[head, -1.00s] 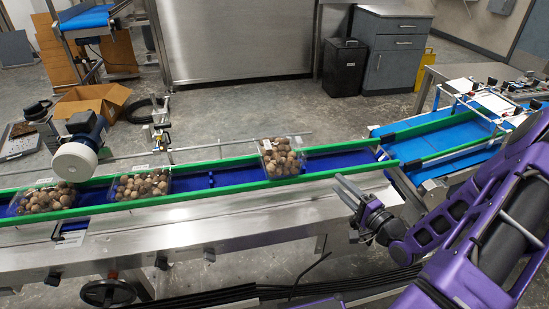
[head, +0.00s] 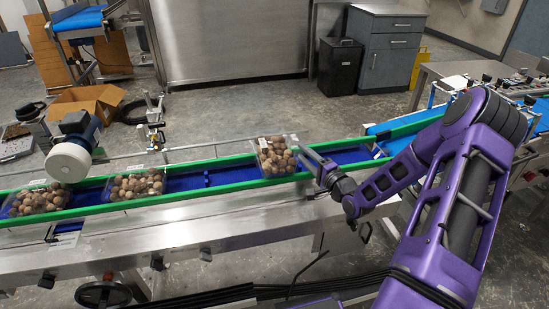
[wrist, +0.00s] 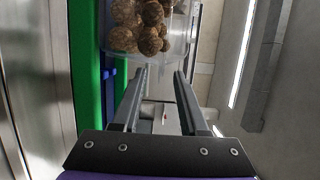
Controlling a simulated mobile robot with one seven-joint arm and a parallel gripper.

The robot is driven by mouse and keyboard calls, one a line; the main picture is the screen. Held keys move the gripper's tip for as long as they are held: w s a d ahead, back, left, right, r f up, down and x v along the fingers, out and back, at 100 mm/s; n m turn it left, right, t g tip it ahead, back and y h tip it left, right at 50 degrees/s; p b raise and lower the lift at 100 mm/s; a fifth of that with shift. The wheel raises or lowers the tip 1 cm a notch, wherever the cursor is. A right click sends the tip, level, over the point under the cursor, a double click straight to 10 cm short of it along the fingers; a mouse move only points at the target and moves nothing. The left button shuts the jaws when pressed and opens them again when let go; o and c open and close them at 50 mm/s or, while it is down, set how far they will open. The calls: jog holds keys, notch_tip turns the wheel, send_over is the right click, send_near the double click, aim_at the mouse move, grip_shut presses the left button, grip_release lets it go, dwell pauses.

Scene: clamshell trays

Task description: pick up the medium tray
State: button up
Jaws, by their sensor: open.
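Three clear clamshell trays of round brown items are on the blue conveyor. One tray (head: 291,141) is on the right, apart from the others and slightly skewed, seemingly at the green rails. Another tray (head: 110,186) is left of centre, and one (head: 12,208) is at the far left. I cannot tell for certain which is the medium one. My gripper (head: 313,162) is open and empty, just right of the right-hand tray. In the wrist view, that tray's clear wall (wrist: 178,45) is just beyond my fingertips (wrist: 159,73), apparently not between them.
Green rails (head: 215,162) edge the blue belt. A white round motor-like unit (head: 70,162) overhangs the belt at left. A thin metal rail runs behind the belt. Another blue conveyor (head: 380,129) is at right. The belt between the middle and right trays is clear.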

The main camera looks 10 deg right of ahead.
jog(key=shift+x, duration=1.05)
jog(key=shift+d, duration=0.1)
grip_shut()
jog(key=shift+r, duration=0.1)
dwell(0.3)
